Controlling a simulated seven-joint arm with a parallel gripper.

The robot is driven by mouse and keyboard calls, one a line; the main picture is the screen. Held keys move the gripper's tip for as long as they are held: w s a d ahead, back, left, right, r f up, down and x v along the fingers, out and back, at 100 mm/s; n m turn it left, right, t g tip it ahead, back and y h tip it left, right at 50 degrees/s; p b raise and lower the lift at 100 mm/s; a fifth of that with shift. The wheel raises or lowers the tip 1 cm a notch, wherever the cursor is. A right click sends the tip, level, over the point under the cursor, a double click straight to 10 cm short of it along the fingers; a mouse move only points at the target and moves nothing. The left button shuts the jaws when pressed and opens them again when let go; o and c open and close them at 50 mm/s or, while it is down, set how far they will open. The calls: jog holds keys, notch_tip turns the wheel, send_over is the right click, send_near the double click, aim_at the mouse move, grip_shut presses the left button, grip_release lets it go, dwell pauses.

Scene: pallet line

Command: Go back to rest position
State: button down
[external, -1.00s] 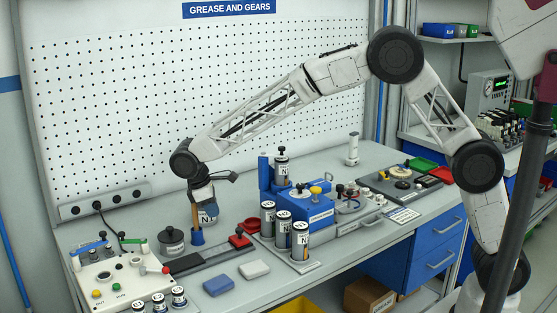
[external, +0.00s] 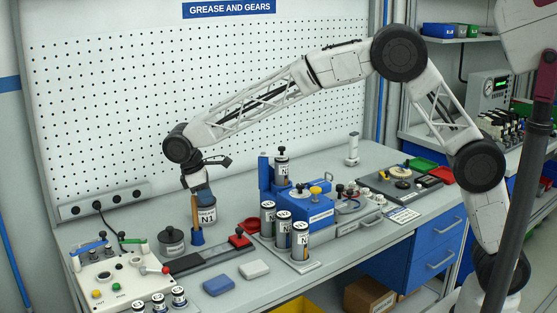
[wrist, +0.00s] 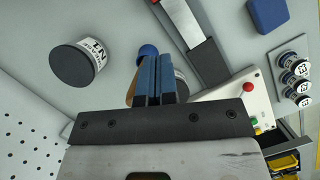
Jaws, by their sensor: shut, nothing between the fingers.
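My gripper (external: 204,191) hangs at the end of my arm over the left part of the bench, near a canister labelled N1 (external: 208,215). In the wrist view its blue fingers (wrist: 157,79) are together with nothing between them. The N1 canister (wrist: 78,65) stands apart from the fingers, to their left, in the wrist view. A tan-handled tool (external: 195,208) stands in a small blue cup (external: 197,237) close by. In the wrist view the fingers partly hide the handle and the blue cup (wrist: 147,51).
A dark lidded pot (external: 172,243) stands left of the cup. A control box (external: 112,278) with small jars is at front left. Several canisters and a blue machine (external: 303,208) stand to the right. The pegboard (external: 110,100) rises behind. The air above the bench is mostly free.

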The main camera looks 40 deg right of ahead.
jog(key=s+d+r+m+y, duration=0.1)
jog(key=s+d+r+m, duration=0.3)
jog(key=d, duration=0.8)
jog(key=s+d+r+t+y, duration=0.1)
jog(key=s+d+r, duration=0.3)
jog(key=d, duration=0.8)
jog(key=s+d+r+m, duration=0.2)
jog(key=d+r, duration=0.4)
jog(key=d, duration=0.6)
jog(key=s+d+f+m+t, duration=0.1)
jog(key=s+d+f+m, duration=0.1)
jog(key=s+d, duration=0.8)
jog(key=s+d+f+m+t+y, duration=0.1)
jog(key=s+d+f+m+t, duration=0.1)
jog(key=s+d, duration=0.9)
jog(key=s+f+m, duration=0.1)
jog(key=s+m, duration=0.1)
jog(key=s, duration=0.3)
jog(key=shift+s+d+m, duration=0.2)
jog(key=shift+s+m, duration=0.05)
jog(key=shift+m, duration=0.15)
